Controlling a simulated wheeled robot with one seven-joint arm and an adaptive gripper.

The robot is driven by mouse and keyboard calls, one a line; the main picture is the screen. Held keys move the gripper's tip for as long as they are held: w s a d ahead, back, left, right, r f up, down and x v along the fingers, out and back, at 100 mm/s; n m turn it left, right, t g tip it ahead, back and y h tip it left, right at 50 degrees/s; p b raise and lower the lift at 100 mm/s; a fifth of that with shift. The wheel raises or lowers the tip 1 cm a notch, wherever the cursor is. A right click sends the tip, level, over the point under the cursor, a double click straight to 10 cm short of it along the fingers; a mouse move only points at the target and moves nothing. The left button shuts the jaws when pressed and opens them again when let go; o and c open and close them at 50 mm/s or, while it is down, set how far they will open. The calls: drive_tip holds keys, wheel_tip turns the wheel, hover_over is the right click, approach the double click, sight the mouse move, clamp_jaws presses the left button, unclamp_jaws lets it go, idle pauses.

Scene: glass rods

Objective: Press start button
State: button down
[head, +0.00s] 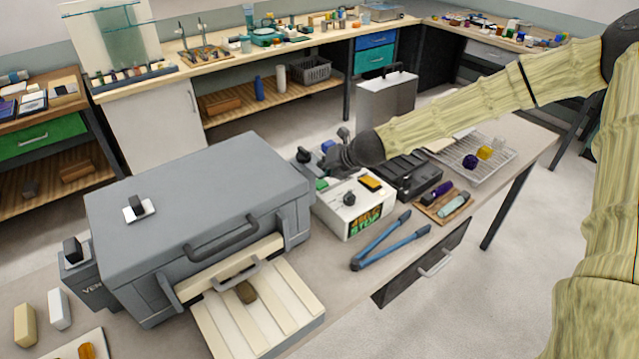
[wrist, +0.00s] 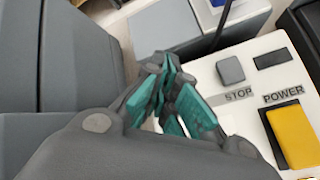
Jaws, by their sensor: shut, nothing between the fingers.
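A white control box (head: 345,222) stands on the bench, right of the large grey unit. It carries a yellow switch (head: 371,183), a dark knob (head: 349,198) and a lit front display reading STOP. My gripper (head: 318,168) is over its back left part. In the wrist view my gripper (wrist: 168,88) has its teal fingers shut and empty, left of the grey STOP button (wrist: 230,70) and the yellow POWER switch (wrist: 291,135). No button labelled start is readable; my gripper covers part of the panel. A small green patch (head: 321,184) shows below the fingers; I cannot tell whether it is a button.
The grey unit (head: 200,190) has a light slatted tray (head: 255,310) pulled out in front, holding a brown lump. Blue-handled tongs (head: 382,243) lie before the control box. A black case (head: 405,178) and a wire rack (head: 500,150) stand to its right.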

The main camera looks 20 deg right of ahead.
sight(323, 181)
drive_tip(key=shift+f, duration=0.1)
drive_tip(key=shift+f+b, duration=0.35)
drive_tip(key=shift+b, duration=0.1)
drive_tip(key=shift+f+b, duration=0.45)
drive_tip(key=shift+f, duration=0.05)
idle(1.0)
drive_tip(key=shift+r, duration=0.15)
idle(0.3)
drive_tip(key=shift+r+p, duration=0.6)
drive_tip(key=shift+r, duration=0.2)
drive_tip(key=shift+r+p, duration=1.8)
drive_tip(key=shift+r, duration=0.7)
